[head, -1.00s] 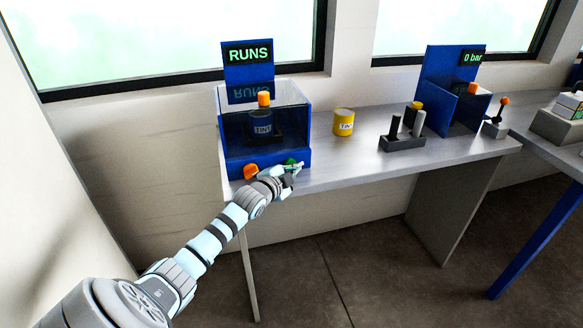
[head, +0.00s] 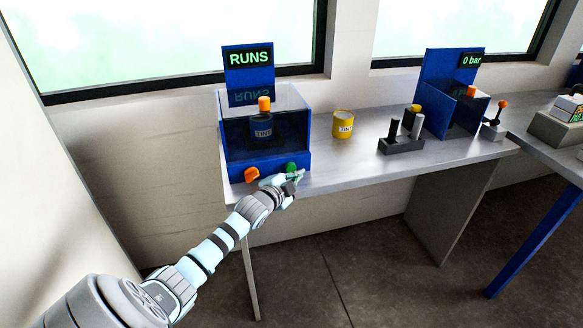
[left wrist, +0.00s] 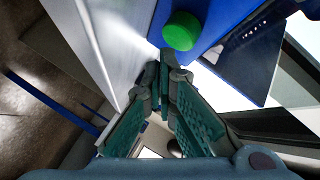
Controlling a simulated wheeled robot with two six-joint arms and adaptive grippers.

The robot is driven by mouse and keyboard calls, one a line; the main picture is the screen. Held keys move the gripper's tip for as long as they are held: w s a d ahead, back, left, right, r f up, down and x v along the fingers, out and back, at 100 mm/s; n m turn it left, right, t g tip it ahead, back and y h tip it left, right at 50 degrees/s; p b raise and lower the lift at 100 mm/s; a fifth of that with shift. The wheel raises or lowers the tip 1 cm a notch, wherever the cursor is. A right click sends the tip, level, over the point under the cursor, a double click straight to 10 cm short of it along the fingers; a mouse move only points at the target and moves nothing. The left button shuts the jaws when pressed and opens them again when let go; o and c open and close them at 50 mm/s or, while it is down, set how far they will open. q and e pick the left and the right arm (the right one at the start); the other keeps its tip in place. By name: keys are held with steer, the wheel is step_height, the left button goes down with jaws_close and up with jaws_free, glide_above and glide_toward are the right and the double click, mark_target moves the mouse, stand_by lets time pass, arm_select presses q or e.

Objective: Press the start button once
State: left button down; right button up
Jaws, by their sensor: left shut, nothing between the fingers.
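The green button (head: 291,167) is on the front right of the blue bath unit (head: 238,172); it also shows large in the left wrist view (left wrist: 181,31). I take it for the start button; no label is readable. My left gripper (head: 299,176) is shut and empty, just in front of and below the green button. In the left wrist view my shut fingertips (left wrist: 163,62) are close to the button, with a small gap visible between them. The display (head: 250,58) above the unit reads RUNS. My right gripper is not in view.
An orange knob (head: 251,174) sits left of the green button. A TINT container (head: 263,130) with an orange top stands inside the clear-walled unit. A yellow tin (head: 343,124), a dark holder (head: 401,146) and another blue unit (head: 437,109) stand further right. The bench front is clear.

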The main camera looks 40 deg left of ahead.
arm_select(q)
steer(key=s+d+p, duration=0.2)
steer(key=p, duration=0.1)
steer(key=d+p, duration=0.1)
steer(key=d, duration=0.1)
steer(key=shift+s+d+p, duration=0.1)
steer(key=shift+s+p, duration=0.3)
steer(key=shift+f, duration=0.1)
stand_by(0.7)
